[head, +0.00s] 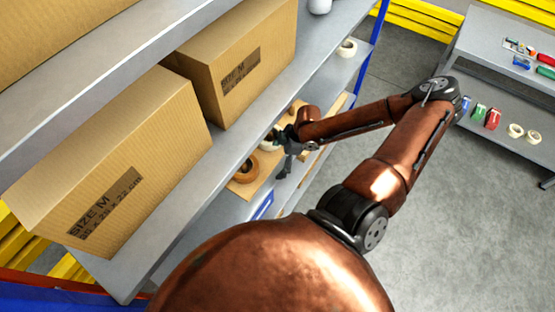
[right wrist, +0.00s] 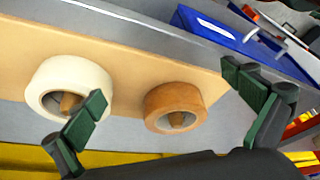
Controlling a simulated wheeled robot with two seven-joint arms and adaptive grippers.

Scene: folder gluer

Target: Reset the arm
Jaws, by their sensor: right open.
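My right arm reaches across to the shelf in the head view. My right gripper (head: 286,150) is at the lower shelf, beside a brown tape roll (head: 246,170). In the right wrist view the right gripper (right wrist: 165,110) is open, with its two green-padded fingers wide apart and nothing held between them. The brown tape roll (right wrist: 175,107) and a white tape roll (right wrist: 69,87) sit on pegs of a tan board (right wrist: 140,50), in front of the gripper. My left gripper is not in view.
Cardboard boxes (head: 110,165) (head: 237,65) stand on the shelf above the gripper. A blue bin (right wrist: 228,38) lies beside the board. A grey table (head: 490,45) with tools and tape rolls stands at the right. The floor (head: 455,220) between is clear.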

